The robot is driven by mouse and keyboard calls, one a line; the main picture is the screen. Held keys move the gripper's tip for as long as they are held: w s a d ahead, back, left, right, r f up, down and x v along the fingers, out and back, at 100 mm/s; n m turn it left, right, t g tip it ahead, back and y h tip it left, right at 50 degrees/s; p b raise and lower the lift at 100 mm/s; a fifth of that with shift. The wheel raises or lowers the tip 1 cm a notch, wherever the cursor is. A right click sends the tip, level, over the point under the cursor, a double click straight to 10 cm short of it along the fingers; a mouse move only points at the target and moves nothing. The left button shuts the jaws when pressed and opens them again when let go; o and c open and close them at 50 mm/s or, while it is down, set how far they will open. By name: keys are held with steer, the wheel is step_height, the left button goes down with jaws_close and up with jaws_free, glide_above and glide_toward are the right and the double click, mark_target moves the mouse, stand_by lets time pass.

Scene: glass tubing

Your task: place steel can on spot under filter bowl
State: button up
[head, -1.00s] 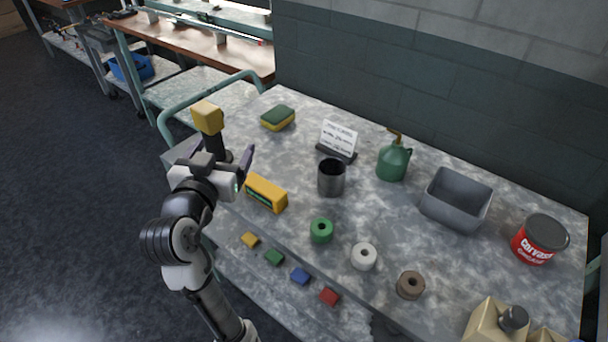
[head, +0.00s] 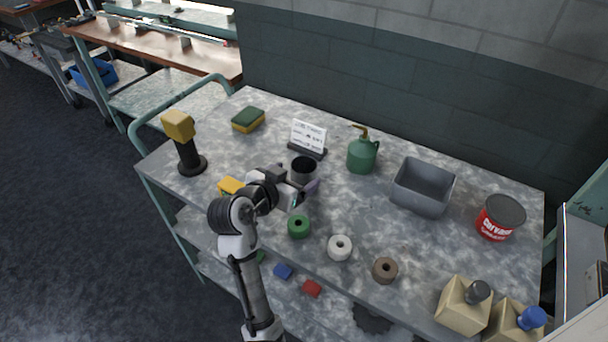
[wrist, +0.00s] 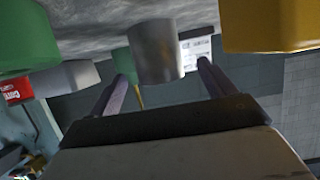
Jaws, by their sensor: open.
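The steel can (head: 303,168) is a dark grey open-topped cylinder standing upright on the grey mottled tabletop, in front of a small white sign. My gripper (head: 299,183) is open and close to the can on its near side, partly covering its lower part in the head view. In the wrist view the steel can (wrist: 155,52) appears between and beyond the two open fingers (wrist: 162,78). Contact with the fingers cannot be told. I cannot identify a filter bowl or a marked spot under one for certain in these frames.
The white sign (head: 309,136) and green oil can (head: 362,153) stand behind. A yellow box (head: 230,186) is left of my gripper; a green roll (head: 298,226) is in front. A grey bin (head: 423,187) and red tin (head: 499,217) are right. A yellow-topped black post (head: 181,140) stands left.

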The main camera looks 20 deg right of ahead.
mark_target(310, 166)
steer(key=x, duration=0.1)
steer(key=p+x, duration=0.1)
steer(key=x, duration=0.1)
steer(key=shift+w+d+r+p, duration=0.15)
steer(key=shift+d+p, duration=0.25)
steer(key=shift+d, duration=0.1)
steer(key=shift+w+d+f, duration=0.3)
steer(key=c, duration=1.2)
steer(key=shift+r, duration=0.1)
